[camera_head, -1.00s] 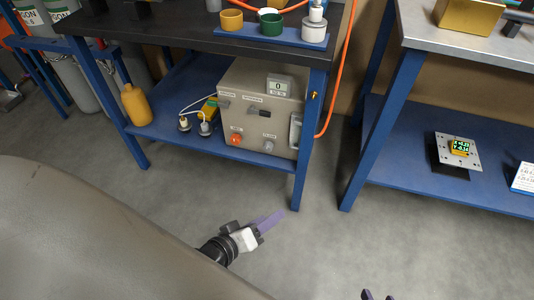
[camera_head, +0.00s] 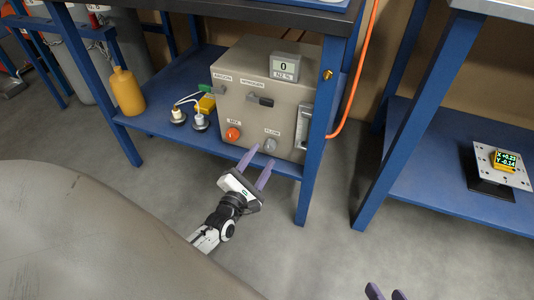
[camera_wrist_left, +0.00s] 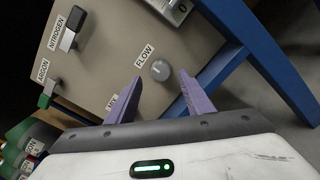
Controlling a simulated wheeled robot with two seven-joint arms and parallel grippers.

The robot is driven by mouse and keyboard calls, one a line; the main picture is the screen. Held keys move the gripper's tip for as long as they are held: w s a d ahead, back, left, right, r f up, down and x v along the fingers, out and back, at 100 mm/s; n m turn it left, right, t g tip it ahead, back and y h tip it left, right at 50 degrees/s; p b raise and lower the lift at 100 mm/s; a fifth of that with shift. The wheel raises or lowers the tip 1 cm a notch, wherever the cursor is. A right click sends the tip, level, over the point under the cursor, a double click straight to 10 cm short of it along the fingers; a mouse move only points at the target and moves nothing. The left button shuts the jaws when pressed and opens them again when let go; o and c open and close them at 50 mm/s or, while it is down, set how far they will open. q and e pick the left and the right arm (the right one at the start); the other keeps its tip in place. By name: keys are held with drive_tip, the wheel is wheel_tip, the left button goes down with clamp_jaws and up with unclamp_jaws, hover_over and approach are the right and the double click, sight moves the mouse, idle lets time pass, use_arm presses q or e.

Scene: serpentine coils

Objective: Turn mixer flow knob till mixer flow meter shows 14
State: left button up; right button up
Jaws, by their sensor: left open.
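The mixer is a beige box (camera_head: 222,110) on the lower blue shelf. Its grey flow knob (camera_head: 271,144) sits low on the front, under a FLOW label; in the left wrist view the knob (camera_wrist_left: 160,70) lies just beyond and between the fingertips. The meter (camera_head: 285,67) on top reads 0. My left gripper (camera_head: 258,162) is open and empty, its purple fingers pointing at the front panel, just short of the knob. Only the purple fingertips of my right gripper (camera_head: 386,292) show at the bottom edge, spread apart.
An orange-red MIX knob (camera_head: 233,133) sits left of the flow knob. Argon and nitrogen levers (camera_head: 260,100) are above. A blue table leg (camera_head: 318,150) stands close on the right. A yellow bottle (camera_head: 126,92) is at the shelf's left. The floor in front is clear.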

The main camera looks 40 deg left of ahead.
sight(268, 149)
use_arm(q)
drive_tip(key=shift+w+a+b, duration=0.2)
drive_tip(key=shift+w+b, duration=0.1)
drive_tip(key=shift+w, duration=0.8)
drive_tip(key=shift+w+a+b, duration=0.2)
drive_tip(key=shift+w+b, duration=0.1)
drive_tip(key=shift+w, duration=0.75)
use_arm(e)
drive_tip(key=shift+a+r+y, duration=0.3)
drive_tip(key=shift+a+r, duration=0.05)
drive_tip(key=shift+r, duration=0.3)
use_arm(q)
drive_tip(key=c, duration=1)
drive_tip(key=shift+c, duration=0.2)
use_arm(e)
drive_tip(key=shift+r, duration=0.1)
